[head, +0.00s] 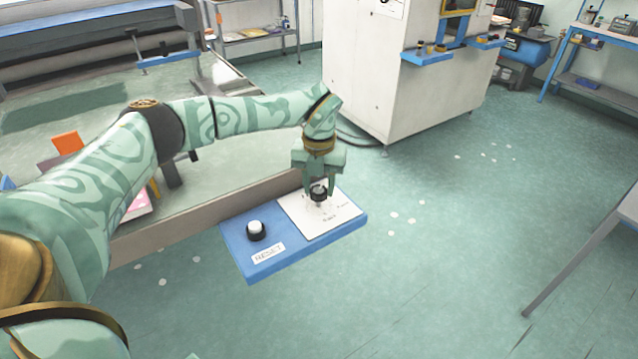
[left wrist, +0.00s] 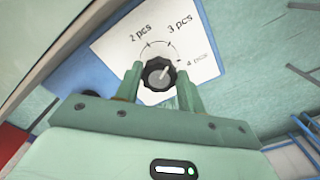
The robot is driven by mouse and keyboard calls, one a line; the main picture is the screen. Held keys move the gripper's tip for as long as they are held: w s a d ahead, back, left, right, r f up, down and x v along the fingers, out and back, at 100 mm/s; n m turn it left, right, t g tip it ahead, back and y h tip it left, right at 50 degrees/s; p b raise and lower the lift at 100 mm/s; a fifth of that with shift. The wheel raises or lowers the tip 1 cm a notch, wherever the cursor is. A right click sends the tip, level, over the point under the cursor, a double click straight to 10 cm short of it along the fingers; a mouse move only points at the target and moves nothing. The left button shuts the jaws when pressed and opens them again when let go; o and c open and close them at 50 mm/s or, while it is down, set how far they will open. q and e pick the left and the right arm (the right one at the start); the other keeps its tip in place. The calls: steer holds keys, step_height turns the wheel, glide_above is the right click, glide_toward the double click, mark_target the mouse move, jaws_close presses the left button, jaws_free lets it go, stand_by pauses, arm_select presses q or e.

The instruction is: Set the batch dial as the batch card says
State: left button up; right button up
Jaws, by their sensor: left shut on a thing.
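The batch dial (head: 318,193) is a black knob on a white plate (head: 335,215) at the right part of a blue panel. My left gripper (head: 319,187) reaches down from above and is shut on the knob, one finger on each side. In the left wrist view the dial (left wrist: 158,74) sits between the fingertips (left wrist: 160,82), with "2 pcs", "3 pcs" and "4 pcs" printed around it. A light mark on the knob seems to point up and right; its exact setting is hard to tell. I cannot identify a readable batch card. My right gripper is not in view.
A white cabinet (head: 380,75) stands beyond.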

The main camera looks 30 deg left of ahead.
arm_select(q)
steer(key=m+p, duration=0.2)
steer(key=p, duration=0.1)
steer(key=shift+r+m, duration=0.25)
steer(key=shift+m, duration=0.05)
steer(key=m+p, duration=0.2)
steer(key=shift+d+m, duration=0.1)
steer(key=shift+m, duration=0.3)
steer(key=m+p, duration=0.2)
steer(key=m, duration=0.1)
steer(key=shift+f, duration=0.1)
steer(key=shift+d+f+m+p, duration=0.1)
steer(key=shift+m+p, duration=0.4)
steer(key=shift+m, duration=1.1)
steer(key=o, duration=1)
